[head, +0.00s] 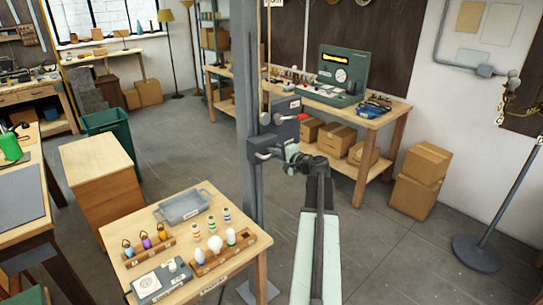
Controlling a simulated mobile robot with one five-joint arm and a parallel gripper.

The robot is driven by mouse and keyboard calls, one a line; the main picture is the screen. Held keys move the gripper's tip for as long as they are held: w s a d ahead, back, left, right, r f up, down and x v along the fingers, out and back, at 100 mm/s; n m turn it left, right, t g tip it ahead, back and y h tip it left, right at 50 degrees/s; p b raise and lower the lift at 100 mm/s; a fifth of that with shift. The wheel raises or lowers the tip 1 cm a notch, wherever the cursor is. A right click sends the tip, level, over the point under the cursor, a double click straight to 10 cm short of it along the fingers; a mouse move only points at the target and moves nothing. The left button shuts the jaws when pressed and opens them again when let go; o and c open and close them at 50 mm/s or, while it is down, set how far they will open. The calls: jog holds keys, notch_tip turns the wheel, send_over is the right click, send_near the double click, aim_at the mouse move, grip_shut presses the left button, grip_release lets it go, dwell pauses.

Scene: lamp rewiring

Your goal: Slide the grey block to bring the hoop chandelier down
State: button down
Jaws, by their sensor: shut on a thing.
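The grey block (268,143) is a dark grey carriage on a tall grey upright post (247,60), at about the middle of the post's visible length. It has pale metal handles on its side and a small red-tipped lever (302,117). My gripper (290,153) is at the block's lower right, shut on the grey block; its fingers are small and partly hidden, so the exact part gripped is unclear. The hoop chandelier is not clearly seen; a dark curved piece with small hanging parts (511,97) shows at the right edge, cut off by the frame.
A small table (205,290) with bulbs, a grey tray (184,207) and a small device stands left of the post. A workbench (385,122) with a green instrument (336,75) is behind. Cardboard boxes (420,180) and a round-based stand (477,254) are at right. Floor between is clear.

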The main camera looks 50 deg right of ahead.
notch_tip(320, 180, up, 14)
jog(key=p, duration=1.1)
jog(key=shift+d+f, duration=0.15)
jog(key=shift+d, duration=0.1)
jog(key=c, duration=1.4)
grip_release()
jog(key=shift+c, duration=0.2)
jog(key=shift+a, duration=0.1)
jog(key=p+v, duration=0.1)
jog(key=v, duration=0.6)
jog(key=shift+s, duration=0.4)
